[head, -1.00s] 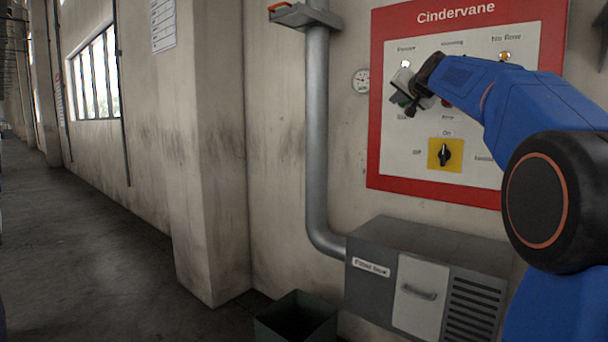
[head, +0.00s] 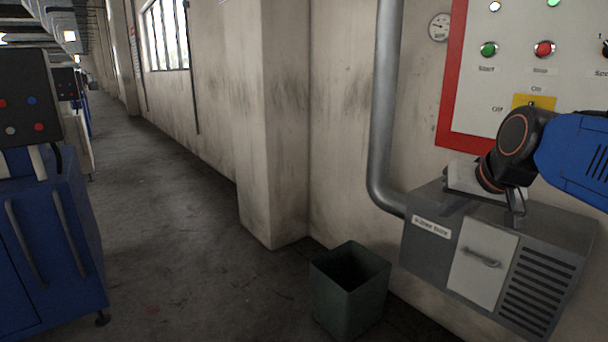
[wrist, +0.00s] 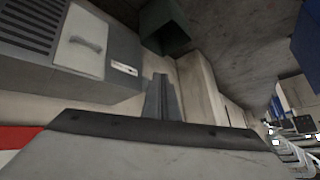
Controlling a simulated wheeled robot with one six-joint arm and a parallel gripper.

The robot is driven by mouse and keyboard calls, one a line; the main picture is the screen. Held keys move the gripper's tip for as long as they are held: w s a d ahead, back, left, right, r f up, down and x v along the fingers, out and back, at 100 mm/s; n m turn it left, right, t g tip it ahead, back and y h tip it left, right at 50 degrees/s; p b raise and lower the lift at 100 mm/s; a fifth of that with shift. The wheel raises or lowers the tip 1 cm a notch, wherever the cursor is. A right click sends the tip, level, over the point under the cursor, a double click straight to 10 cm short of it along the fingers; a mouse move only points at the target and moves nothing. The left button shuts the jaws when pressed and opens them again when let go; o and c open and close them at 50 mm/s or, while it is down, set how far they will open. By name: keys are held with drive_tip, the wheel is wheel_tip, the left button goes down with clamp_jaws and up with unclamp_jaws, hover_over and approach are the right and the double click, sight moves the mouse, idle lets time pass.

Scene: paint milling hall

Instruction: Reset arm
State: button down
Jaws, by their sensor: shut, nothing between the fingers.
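My gripper (wrist: 161,82) is shut and empty in the wrist view, its two grey fingers together beyond the pale housing. In the head view the end of my arm hangs low at the right, in front of the panel's lower part and over the grey cabinet's top. Its fingers are hard to make out there, and I cannot tell whether it touches the cabinet. The white control panel (head: 490,110) with a red border is cut off by the right edge. It shows a green button (head: 489,49), a red button (head: 543,48) and a yellow switch plate (head: 521,101), partly hidden by my arm.
The grey wall cabinet (head: 540,284) has a light door with a handle and a vent. A dark green open bin (head: 350,300) stands below left. A pipe (head: 384,110) and gauge (head: 440,27) are on the wall. A blue machine (head: 45,240) stands left; floor between is clear.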

drive_tip(key=s+a+f+n+g, duration=0.1)
drive_tip(key=s+f+n+g, duration=0.1)
drive_tip(key=s+f, duration=1.7)
drive_tip(key=shift+a+f+n+g+h, duration=0.2)
drive_tip(key=shift+a+n+g+h, duration=0.15)
drive_tip(key=shift+g, duration=0.45)
drive_tip(key=shift+d, duration=0.1)
